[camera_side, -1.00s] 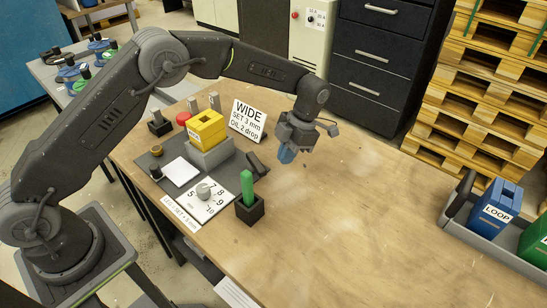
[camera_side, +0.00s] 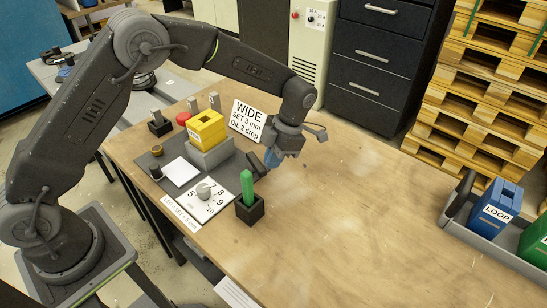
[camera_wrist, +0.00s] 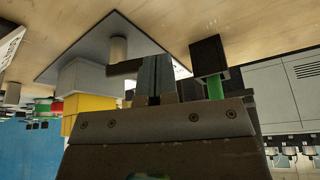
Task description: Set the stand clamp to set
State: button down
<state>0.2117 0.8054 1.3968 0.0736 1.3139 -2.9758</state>
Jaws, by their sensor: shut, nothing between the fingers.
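My gripper (camera_side: 271,160) is shut and empty, its bluish fingers pointing down at the right edge of the dark work mat. In the wrist view its closed fingers (camera_wrist: 155,76) stand in the middle. A dark lever arm (camera_side: 258,168), which looks like the stand clamp, is just beside the fingers and partly hidden by them. In the wrist view the lever (camera_wrist: 125,68) shows as a dark bar by a pale post, close to the fingers; I cannot tell whether they touch. The grey stand block (camera_side: 213,153) carries a yellow block (camera_side: 206,130).
A green handle (camera_side: 247,184) stands in a black holder (camera_side: 250,210) close in front of my gripper. A numbered dial plate (camera_side: 203,201) lies left of it. A "WIDE, SET 3 mm" sign (camera_side: 248,120) stands behind. The table's middle is clear; a tray with blue bin (camera_side: 496,208) is right.

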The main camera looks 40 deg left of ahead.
aim_at(259, 171)
jog(key=shift+s+m, duration=0.2)
jog(key=shift+m, duration=0.3)
jog(key=shift+s+m, duration=0.1)
jog(key=shift+m, duration=0.2)
jog(key=shift+s+m+t+y, duration=0.3)
jog(key=shift+s+m+y, duration=0.1)
jog(key=shift+m, duration=0.6)
jog(key=shift+s+m+t+y, duration=0.3)
jog(key=shift+m+y, duration=0.1)
jog(key=shift+m, duration=0.6)
jog(key=shift+s+a+m+t, duration=0.1)
jog(key=shift+s+m+t, duration=0.25)
jog(key=shift+m, duration=0.35)
jog(key=shift+s+a+f, duration=0.1)
jog(key=shift+s, duration=0.4)
jog(key=shift+w, duration=0.15)
